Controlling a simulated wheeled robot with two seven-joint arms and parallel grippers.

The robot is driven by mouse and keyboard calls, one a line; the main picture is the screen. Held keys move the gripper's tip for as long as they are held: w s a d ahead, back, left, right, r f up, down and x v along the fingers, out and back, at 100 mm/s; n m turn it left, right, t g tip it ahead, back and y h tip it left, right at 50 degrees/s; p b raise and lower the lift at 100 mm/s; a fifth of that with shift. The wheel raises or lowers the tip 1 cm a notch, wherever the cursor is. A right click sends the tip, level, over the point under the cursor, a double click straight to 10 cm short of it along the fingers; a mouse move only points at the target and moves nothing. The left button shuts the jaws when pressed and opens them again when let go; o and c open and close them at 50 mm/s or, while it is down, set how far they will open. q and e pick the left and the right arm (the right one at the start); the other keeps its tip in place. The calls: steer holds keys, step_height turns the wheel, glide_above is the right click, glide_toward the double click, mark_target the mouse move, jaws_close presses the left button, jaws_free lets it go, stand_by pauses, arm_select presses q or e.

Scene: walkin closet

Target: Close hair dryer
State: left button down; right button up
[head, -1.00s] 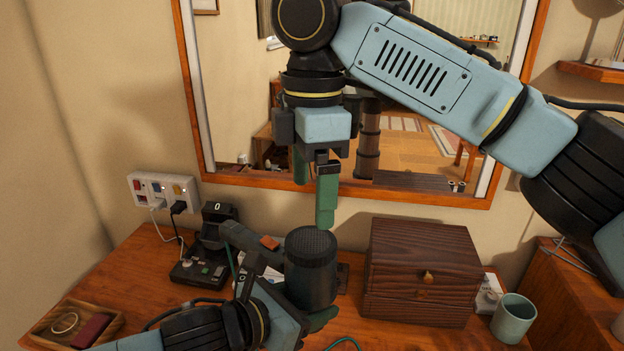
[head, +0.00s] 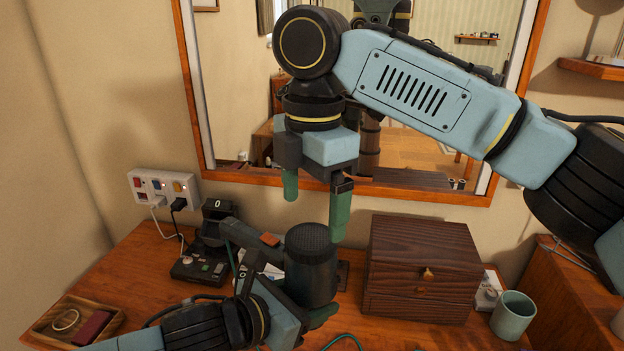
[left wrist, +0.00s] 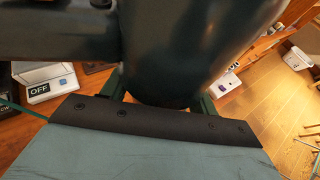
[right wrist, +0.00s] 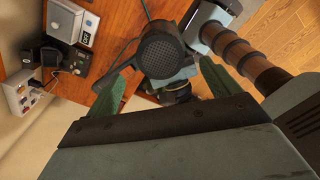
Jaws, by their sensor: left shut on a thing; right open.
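The dark hair dryer (head: 311,268) is held above the desk, its ribbed round end facing up.
A dark wooden box (head: 420,270) stands right of the dryer, with a green cup (head: 513,316) beyond. A black device (head: 205,250) sits at left below a wall socket panel (head: 163,188). A wooden tray (head: 75,325) lies front left. A framed mirror (head: 470,195) is behind.

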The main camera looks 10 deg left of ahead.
mark_target(311, 237)
steer(key=shift+f, duration=2.4)
steer(key=c, duration=1)
steer(key=m, duration=0.3)
steer(key=shift+s+m, duration=0.1)
steer(key=shift+m, duration=0.2)
steer(key=shift+c, duration=0.2)
steer(key=m, duration=0.3)
steer(key=shift+m, duration=0.4)
steer(key=m, duration=0.7)
steer(key=shift+m, duration=0.4)
steer(key=o, duration=1.2)
steer(key=shift+c, duration=0.2)
